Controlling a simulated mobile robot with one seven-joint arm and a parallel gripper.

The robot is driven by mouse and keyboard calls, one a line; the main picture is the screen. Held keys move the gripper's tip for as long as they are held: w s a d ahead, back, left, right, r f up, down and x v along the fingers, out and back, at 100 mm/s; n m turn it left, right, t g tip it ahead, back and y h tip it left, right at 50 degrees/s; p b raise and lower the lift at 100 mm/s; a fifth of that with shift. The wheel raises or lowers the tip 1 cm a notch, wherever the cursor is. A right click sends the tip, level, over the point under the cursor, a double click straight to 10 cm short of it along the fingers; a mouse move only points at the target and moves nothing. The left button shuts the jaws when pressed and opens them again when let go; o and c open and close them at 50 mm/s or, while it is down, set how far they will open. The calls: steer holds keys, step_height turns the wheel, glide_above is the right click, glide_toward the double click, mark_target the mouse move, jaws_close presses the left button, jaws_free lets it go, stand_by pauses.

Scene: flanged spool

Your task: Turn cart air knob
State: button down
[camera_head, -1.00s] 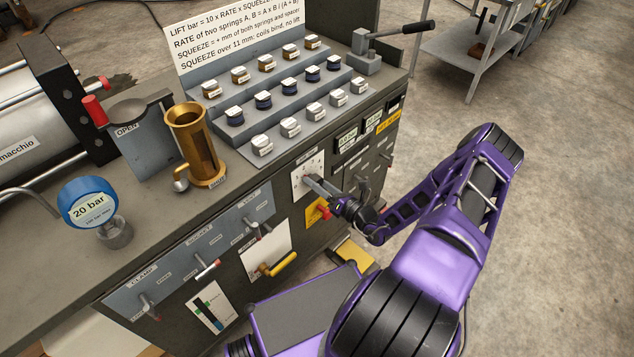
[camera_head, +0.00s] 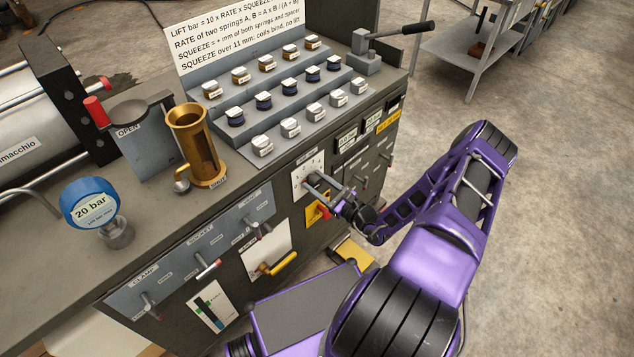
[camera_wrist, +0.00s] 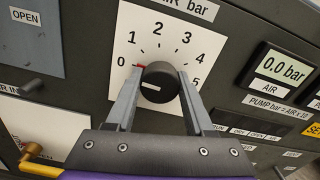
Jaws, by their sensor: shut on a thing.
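The air knob (camera_wrist: 160,84) is a black round knob on a white dial (camera_wrist: 178,28) marked 0 to 5 in the wrist view. A small red mark shows near the 0, and a white line on the knob face points left. My gripper (camera_wrist: 161,88) is shut on the knob, with one grey finger along each side of it. In the head view, my gripper (camera_head: 322,183) reaches the white dial (camera_head: 306,170) on the cart's front, and the knob is mostly hidden by the fingers. The AIR display (camera_wrist: 283,66) reads 0.0 bar.
Below the dial is a red knob on a yellow plate (camera_head: 313,215). A yellow handle (camera_head: 278,264) and several levers are on the panel to the left. On the cart top are a brass cup (camera_head: 197,145), a blue gauge (camera_head: 90,203) and racked springs.

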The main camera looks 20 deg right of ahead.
steer(key=shift+n, duration=0.5)
steer(key=shift+c, duration=1.4)
jaws_free()
steer(key=v, duration=1.7)
steer(key=shift+s+b, duration=0.2)
steer(key=shift+b, duration=0.1)
